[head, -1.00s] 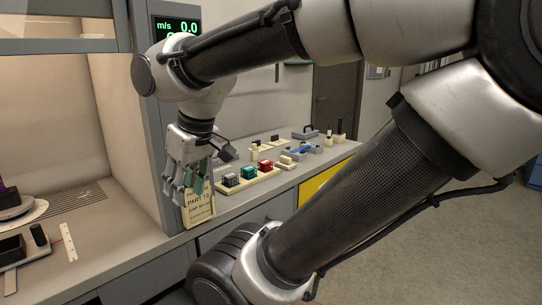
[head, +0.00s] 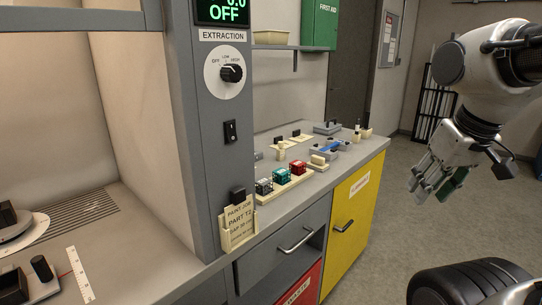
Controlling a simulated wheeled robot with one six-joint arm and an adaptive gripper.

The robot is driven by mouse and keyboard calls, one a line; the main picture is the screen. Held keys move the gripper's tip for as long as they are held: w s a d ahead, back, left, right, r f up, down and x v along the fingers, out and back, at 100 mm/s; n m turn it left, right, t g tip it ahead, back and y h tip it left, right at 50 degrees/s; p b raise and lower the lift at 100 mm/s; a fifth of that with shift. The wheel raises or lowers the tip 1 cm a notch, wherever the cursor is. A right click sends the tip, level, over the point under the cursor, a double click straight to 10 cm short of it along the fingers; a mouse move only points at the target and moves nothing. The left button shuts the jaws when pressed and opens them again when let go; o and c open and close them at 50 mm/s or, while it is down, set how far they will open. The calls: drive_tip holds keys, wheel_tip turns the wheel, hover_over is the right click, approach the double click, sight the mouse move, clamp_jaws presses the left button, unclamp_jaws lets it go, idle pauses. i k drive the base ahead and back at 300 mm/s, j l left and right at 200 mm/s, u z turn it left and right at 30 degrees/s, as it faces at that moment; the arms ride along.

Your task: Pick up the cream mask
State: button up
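Several small cream pieces sit on the grey counter, and I cannot tell for certain which is the mask. One cream block (head: 318,161) is at the counter's front, right of the colored blocks. My gripper (head: 437,188) is at the right, over the floor and well away from the counter. Its fingers are apart with nothing visible between them; green shows on one finger.
A cream tray (head: 295,182) holds grey, teal and red blocks. A cream card (head: 239,224) reading "PAINT JOB PART T2" stands at the post (head: 212,120). A hooded bay is at the left, a yellow cabinet door (head: 350,212) below the counter. Open floor lies right.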

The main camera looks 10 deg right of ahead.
sight(280, 151)
drive_tip(key=i+j+z, duration=0.15)
drive_tip(key=i+j, duration=0.25)
drive_tip(key=k+j, duration=0.1)
drive_tip(key=k, duration=0.35)
drive_tip(key=i+l+u, duration=0.1)
drive_tip(key=u, duration=0.3)
drive_tip(key=l+u, duration=0.15)
drive_tip(key=u, duration=0.25)
drive_tip(key=i+l+u, duration=0.2)
drive_tip(key=l, duration=0.35)
drive_tip(key=i+l+u, duration=0.2)
drive_tip(key=l, duration=0.35)
drive_tip(key=l+u, duration=0.2)
drive_tip(key=l, duration=0.35)
drive_tip(key=i+l, duration=0.1)
drive_tip(key=l, duration=0.85)
drive_tip(key=i+l, duration=0.1)
drive_tip(key=l, duration=0.8)
drive_tip(key=i+u, duration=0.05)
